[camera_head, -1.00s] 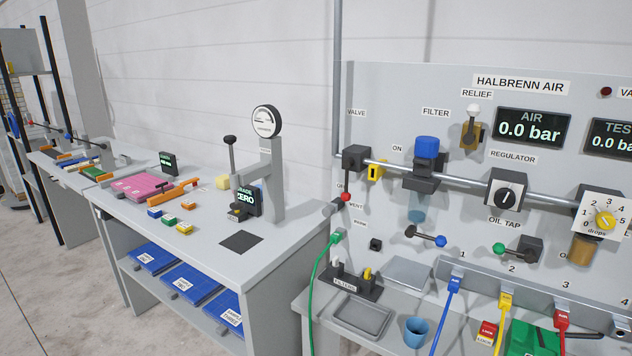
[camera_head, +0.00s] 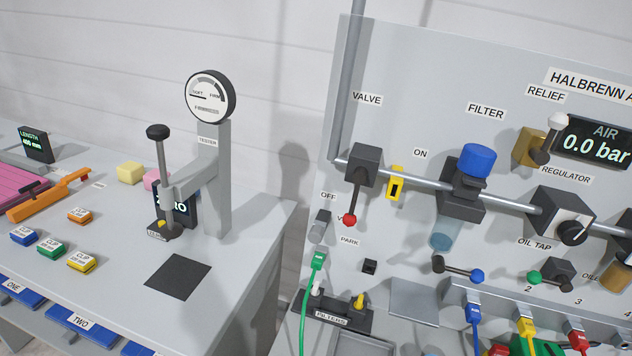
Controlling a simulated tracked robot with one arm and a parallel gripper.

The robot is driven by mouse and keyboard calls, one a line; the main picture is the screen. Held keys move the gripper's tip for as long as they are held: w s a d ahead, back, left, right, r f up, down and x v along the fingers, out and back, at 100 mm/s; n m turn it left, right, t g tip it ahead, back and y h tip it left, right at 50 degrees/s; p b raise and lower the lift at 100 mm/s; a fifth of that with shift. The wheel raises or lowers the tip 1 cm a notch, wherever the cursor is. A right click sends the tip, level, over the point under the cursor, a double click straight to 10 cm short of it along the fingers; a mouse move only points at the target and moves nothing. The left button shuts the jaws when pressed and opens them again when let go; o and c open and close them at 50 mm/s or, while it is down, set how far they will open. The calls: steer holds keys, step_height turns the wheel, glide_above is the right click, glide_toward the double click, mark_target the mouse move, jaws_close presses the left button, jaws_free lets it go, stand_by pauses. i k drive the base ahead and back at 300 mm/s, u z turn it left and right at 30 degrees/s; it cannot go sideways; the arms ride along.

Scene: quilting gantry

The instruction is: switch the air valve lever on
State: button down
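The air valve (camera_head: 365,163) is a dark grey block on the pipe at the left side of the panel, under the "VALVE" label. Its lever (camera_head: 353,197) hangs almost straight down and ends in a red knob (camera_head: 349,220). The "OFF" label (camera_head: 328,195) is beside the lever's lower end, to the left. The "ON" label (camera_head: 420,154) is to the right of the valve, above the pipe. The air display (camera_head: 592,143) reads 0.0 bar. My gripper is not in view.
A yellow tag piece (camera_head: 396,184) sits on the pipe right of the valve, then the blue-capped filter (camera_head: 478,160). A green hose plug (camera_head: 319,261) stands below the lever. The tester (camera_head: 211,170) stands on the bench at left. The space before the lever looks clear.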

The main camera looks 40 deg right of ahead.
mark_target(361, 174)
steer(key=z, duration=0.45)
steer(key=i, duration=0.95)
steer(key=z, duration=0.65)
